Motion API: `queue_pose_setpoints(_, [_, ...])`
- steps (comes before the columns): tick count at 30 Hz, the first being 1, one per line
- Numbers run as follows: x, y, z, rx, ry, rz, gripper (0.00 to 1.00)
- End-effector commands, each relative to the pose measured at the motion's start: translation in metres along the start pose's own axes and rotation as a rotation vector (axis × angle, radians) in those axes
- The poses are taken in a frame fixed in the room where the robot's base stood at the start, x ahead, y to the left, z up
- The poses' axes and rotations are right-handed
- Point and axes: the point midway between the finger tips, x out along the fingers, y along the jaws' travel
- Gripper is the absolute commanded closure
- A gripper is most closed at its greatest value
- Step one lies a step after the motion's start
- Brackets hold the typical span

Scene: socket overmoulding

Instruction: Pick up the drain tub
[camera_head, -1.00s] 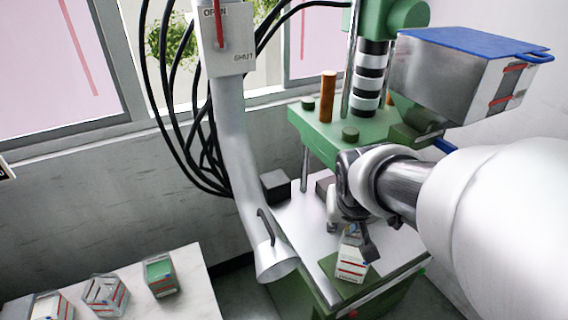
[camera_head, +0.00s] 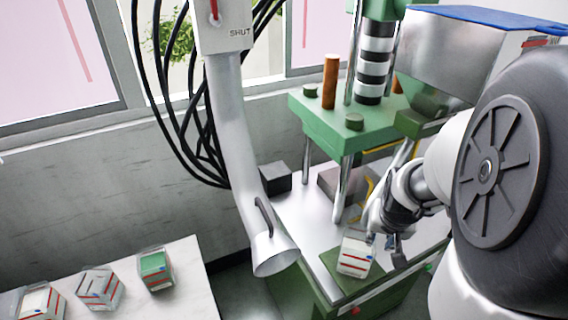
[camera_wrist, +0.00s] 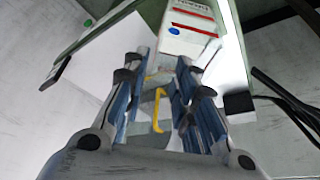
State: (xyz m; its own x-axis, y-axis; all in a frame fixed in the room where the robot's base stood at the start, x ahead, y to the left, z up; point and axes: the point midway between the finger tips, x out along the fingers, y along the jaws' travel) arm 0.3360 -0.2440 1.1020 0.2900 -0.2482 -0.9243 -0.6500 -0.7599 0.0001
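A white tub with red stripes and a blue dot (camera_head: 357,254) stands on the green pad at the front of the press table. It also shows in the wrist view at the top (camera_wrist: 190,28), beyond my fingertips. Three similar striped tubs stand on the left table: one with a white top (camera_head: 40,303), one greyish (camera_head: 99,289) and one with green contents (camera_head: 156,270). Their labels are too small to read, so I cannot tell which is called the drain tub. My gripper (camera_wrist: 160,65) is open, its fingers apart with nothing between them. In the head view it is just right of the pad's tub.
The green press (camera_head: 350,125) with its posts stands behind the tub. A metal hopper with a blue lid (camera_head: 450,60) is at upper right. A white chute (camera_head: 240,150) hangs left of the press table. Yellow tubing (camera_wrist: 157,110) shows between my fingers.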

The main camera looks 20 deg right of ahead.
Motion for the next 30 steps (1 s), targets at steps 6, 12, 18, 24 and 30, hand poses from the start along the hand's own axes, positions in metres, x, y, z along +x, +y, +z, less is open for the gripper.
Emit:
queue_pose_setpoints(6, [0.022, 0.0, -0.001, 0.0, 0.002, 0.0, 0.74])
queue_pose_setpoints(12, [0.034, 0.001, -0.002, 0.0, 0.0, 0.0, 0.74])
queue_pose_setpoints(18, [0.066, 0.004, -0.005, -0.001, -0.001, 0.0, 0.74])
queue_pose_setpoints(24, [0.075, 0.004, -0.007, -0.001, 0.001, 0.0, 0.74])
queue_pose_setpoints(30, [0.073, 0.004, -0.008, 0.0, 0.002, 0.0, 0.79])
